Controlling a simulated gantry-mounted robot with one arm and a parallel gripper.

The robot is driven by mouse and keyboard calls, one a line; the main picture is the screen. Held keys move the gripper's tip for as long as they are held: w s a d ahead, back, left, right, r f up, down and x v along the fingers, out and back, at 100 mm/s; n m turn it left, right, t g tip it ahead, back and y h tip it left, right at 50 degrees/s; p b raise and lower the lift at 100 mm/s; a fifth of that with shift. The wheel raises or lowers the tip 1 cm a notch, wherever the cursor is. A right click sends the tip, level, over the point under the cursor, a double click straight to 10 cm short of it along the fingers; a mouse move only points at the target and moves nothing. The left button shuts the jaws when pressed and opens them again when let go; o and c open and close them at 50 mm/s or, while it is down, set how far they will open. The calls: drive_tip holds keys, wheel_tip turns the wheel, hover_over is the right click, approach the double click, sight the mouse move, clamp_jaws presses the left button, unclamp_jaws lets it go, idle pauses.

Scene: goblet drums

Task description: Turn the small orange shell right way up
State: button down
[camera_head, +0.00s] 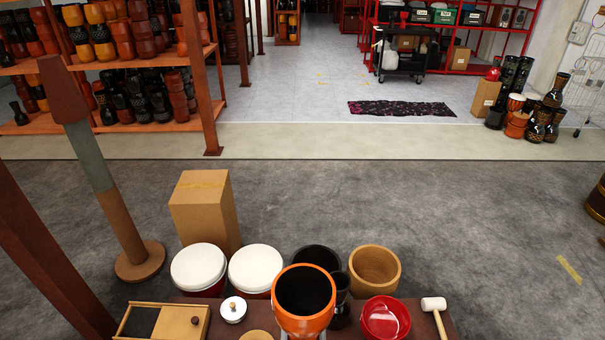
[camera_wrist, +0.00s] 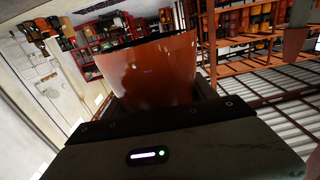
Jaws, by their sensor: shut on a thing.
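The small orange shell (camera_head: 304,326) is in my gripper, its round dark opening and orange rim facing up toward the head camera. It stands out in front of the table and hides part of it. In the wrist view the shell's smooth orange wall (camera_wrist: 150,72) fills the space between my fingers, with a dark rim edge at its top. My gripper (camera_wrist: 158,98) is shut on the shell's wall. In the head view only small grey parts of the gripper show below the shell. The shell's far end and whether it touches the table are hidden.
Two white-topped drums (camera_head: 198,266), a black shell (camera_head: 318,257), a wooden shell (camera_head: 375,268) and a red bowl (camera_head: 385,318) crowd around it. A white mallet (camera_head: 434,304), a lidded box (camera_head: 180,322) and a small white pot (camera_head: 233,311) are nearby. A cardboard box (camera_head: 205,215) stands behind.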

wheel_tip(320, 180, up, 25)
drive_tip(key=p, duration=2.6)
hover_over(303, 321)
drive_tip(key=w, duration=0.1)
drive_tip(key=shift+w, duration=0.15)
